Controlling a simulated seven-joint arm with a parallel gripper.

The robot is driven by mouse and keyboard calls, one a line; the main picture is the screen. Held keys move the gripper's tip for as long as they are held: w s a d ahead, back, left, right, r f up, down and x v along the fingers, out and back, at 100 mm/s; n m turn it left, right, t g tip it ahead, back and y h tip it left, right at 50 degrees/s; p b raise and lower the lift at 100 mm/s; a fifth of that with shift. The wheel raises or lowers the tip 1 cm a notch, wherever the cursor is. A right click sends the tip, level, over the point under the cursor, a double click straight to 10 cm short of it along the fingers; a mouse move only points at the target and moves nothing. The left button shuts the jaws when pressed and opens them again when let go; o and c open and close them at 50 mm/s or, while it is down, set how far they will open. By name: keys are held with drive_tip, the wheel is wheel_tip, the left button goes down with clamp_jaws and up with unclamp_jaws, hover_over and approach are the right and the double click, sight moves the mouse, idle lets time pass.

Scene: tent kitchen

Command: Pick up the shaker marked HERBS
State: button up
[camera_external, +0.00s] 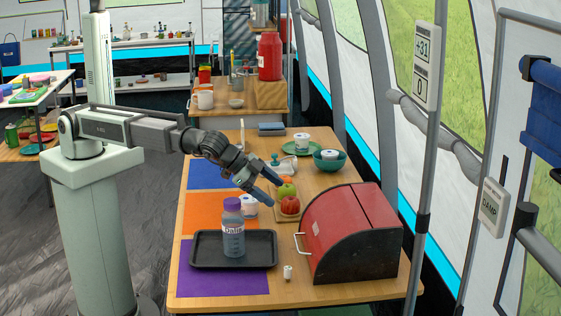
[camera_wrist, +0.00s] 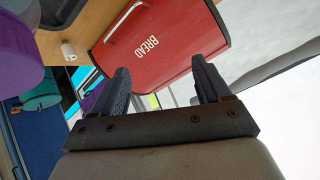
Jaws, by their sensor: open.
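I cannot read the word HERBS on anything in either view. A small white container with a dark mark (camera_external: 249,206) stands just behind the clear bottle, partly hidden. A white cup-like container (camera_external: 301,141) stands on a green plate, and another white one (camera_external: 327,155) is in or by the teal bowl. A tiny white piece (camera_external: 287,272) stands in front of the red bin; a small white piece (camera_wrist: 68,50) also shows in the wrist view. My gripper (camera_external: 272,192) is open and empty, above the table near the fruit; its fingers show in the wrist view (camera_wrist: 160,72).
The red bread bin (camera_external: 345,225) stands at right, close to my gripper. A purple-capped bottle (camera_external: 233,232) is on the dark tray (camera_external: 196,262). Apples (camera_external: 289,204) sit on a small board. The teal bowl (camera_external: 342,164) is at the back. The orange mat (camera_external: 201,211) has bare space.

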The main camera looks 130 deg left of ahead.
drive_tip(key=s+a+r+n+g, duration=0.2)
drive_tip(key=s+a+n, duration=0.3)
drive_tip(key=a, duration=0.9)
drive_tip(key=s+a+r+n+g, duration=0.1)
drive_tip(key=s+a+n+g, duration=0.15)
drive_tip(key=s+a, duration=0.85)
drive_tip(key=s+a+f+n+g+h, duration=0.1)
drive_tip(key=s+a, duration=0.5)
drive_tip(key=s, duration=0.6)
drive_tip(key=s+a+f+n+g+h, duration=0.1)
drive_tip(key=s+a, duration=0.5)
drive_tip(key=s, duration=0.6)
drive_tip(key=s+a+f+n+g+h, duration=0.1)
drive_tip(key=s+a+f+n+h, duration=0.2)
drive_tip(key=s, duration=0.9)
drive_tip(key=shift+s+a+f+n+h, duration=0.1)
drive_tip(key=shift+a+f+n+h, duration=0.1)
drive_tip(key=shift+a+n, duration=0.7)
drive_tip(key=shift+s+a+f+n+h, duration=0.1)
drive_tip(key=shift+a+n+h, duration=0.1)
drive_tip(key=shift+a+n, duration=0.7)
drive_tip(key=shift+s, duration=0.15)
drive_tip(key=shift+s+f, duration=0.1)
drive_tip(key=shift+f, duration=0.25)
drive_tip(key=shift+s+f, duration=0.1)
drive_tip(key=shift+f, duration=6.4)
